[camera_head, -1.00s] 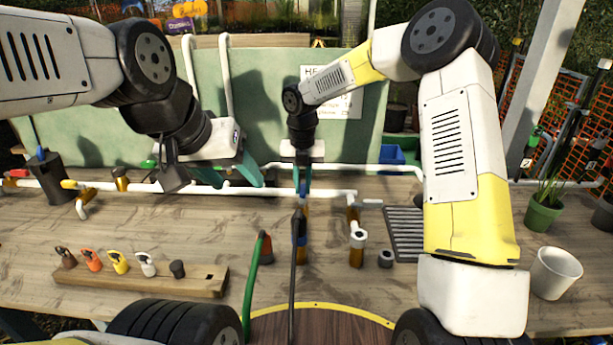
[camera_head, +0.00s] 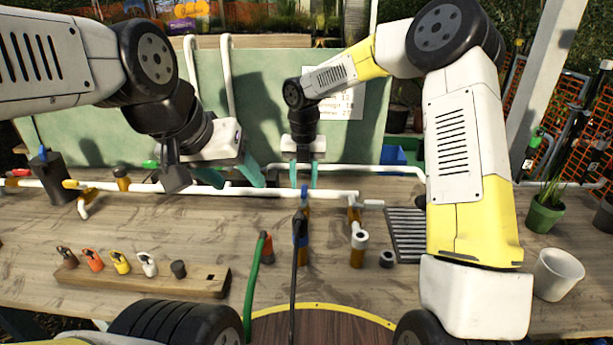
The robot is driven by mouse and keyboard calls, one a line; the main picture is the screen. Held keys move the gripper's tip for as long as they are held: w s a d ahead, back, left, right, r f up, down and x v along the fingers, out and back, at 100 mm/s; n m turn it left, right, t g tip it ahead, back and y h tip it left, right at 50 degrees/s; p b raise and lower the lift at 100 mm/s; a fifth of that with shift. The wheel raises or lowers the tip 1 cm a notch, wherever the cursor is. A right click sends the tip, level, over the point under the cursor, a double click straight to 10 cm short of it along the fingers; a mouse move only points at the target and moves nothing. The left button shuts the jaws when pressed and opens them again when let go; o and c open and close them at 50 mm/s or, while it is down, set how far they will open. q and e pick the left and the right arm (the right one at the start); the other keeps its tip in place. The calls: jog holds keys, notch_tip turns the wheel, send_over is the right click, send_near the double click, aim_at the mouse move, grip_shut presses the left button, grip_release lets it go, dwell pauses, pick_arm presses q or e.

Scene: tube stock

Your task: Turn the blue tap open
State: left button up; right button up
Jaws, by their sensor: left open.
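The blue tap (camera_head: 304,193) is a small blue handle on the white pipe, above a brass outlet near the middle of the bench. My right gripper (camera_head: 303,184) is just above and behind it, its two teal fingers apart on either side of the handle's line. I cannot tell whether a finger touches the handle. The handle's exact angle is too small to read. My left gripper (camera_head: 236,178) is open and empty above the pipe, left of the blue tap, partly hidden by its own wrist.
A wooden rack (camera_head: 140,281) with several coloured connectors lies at the front left. A green hose (camera_head: 251,295) and a black hose (camera_head: 294,275) rise at the front middle. A grey drain grate (camera_head: 405,235) is right of the taps. A white pot (camera_head: 557,275) stands far right.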

aim_at(304, 188)
notch_tip(304, 188, up, 6)
jog(key=shift+r, duration=0.15)
dwell(0.3)
